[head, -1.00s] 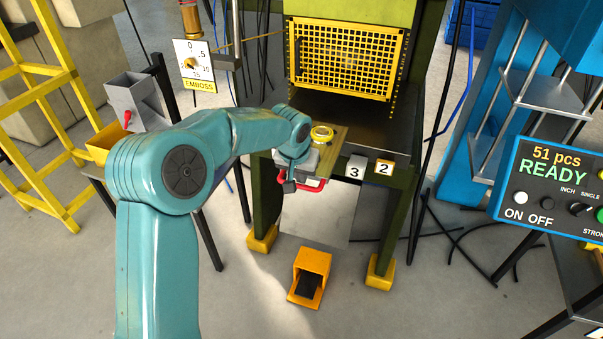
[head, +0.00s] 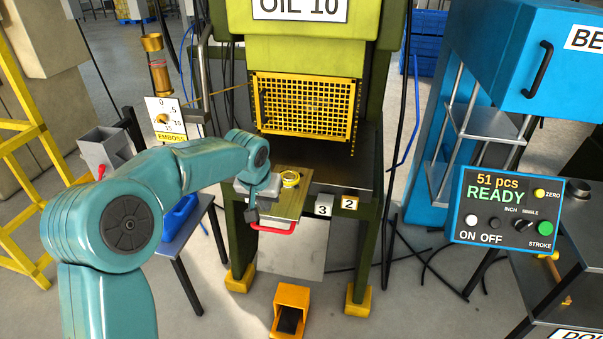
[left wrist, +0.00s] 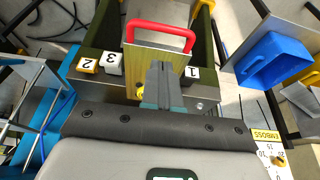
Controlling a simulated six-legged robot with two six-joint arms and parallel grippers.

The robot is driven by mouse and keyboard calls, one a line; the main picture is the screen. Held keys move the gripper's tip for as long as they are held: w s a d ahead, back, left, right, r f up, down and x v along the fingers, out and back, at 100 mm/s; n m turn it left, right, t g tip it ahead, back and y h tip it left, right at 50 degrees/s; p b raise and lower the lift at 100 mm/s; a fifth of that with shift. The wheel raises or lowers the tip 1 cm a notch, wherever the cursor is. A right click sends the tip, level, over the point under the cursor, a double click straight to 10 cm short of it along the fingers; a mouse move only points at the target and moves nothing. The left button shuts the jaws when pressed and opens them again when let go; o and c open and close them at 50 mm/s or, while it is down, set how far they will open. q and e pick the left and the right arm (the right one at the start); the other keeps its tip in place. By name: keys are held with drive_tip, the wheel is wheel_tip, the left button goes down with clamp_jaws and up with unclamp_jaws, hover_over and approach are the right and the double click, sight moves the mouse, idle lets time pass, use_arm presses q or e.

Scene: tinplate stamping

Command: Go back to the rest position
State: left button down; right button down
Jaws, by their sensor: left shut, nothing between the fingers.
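My left arm reaches in from the left in the head view. Its gripper (head: 251,213) is shut and empty, beside the left part of a brass-coloured plate (head: 290,206) with a red handle (head: 275,229) at its front. A yellow ring-shaped piece (head: 290,178) sits on the plate. In the left wrist view my shut fingers (left wrist: 163,78) show in front of the plate, with the red handle (left wrist: 160,34) beyond them. They appear apart from the handle. My right gripper is not in view.
The green press has a yellow mesh guard (head: 303,106) above its dark bed. An orange pedal (head: 291,308) stands on the floor. A control panel (head: 506,212) reads "51 pcs READY". A blue bin (head: 180,217) sits on the left side table. A dial sign (head: 166,118) stands behind my arm.

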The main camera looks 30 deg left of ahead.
use_arm(q)
drive_tip(key=s+d+f+m+g+h, duration=0.1)
drive_tip(key=s+d+f, duration=0.2)
drive_tip(key=d+f, duration=0.3)
drive_tip(key=s+d+f+h+p, duration=0.15)
drive_tip(key=s+d+f, duration=0.25)
drive_tip(key=f, duration=0.4)
drive_tip(key=s+d+f+m+g+h+b, duration=0.1)
drive_tip(key=s+d+f+h, duration=0.15)
drive_tip(key=d+f, duration=0.4)
drive_tip(key=s+d+f, duration=0.2)
drive_tip(key=s+f, duration=0.2)
drive_tip(key=s, duration=0.5)
drive_tip(key=s+d+f+n+g+p, duration=0.1)
drive_tip(key=s+d+f, duration=0.2)
drive_tip(key=s, duration=0.6)
drive_tip(key=shift+s+d+f, duration=0.25)
drive_tip(key=shift+d+f, duration=0.05)
drive_tip(key=shift+f, duration=0.2)
drive_tip(key=shift+w, duration=0.1)
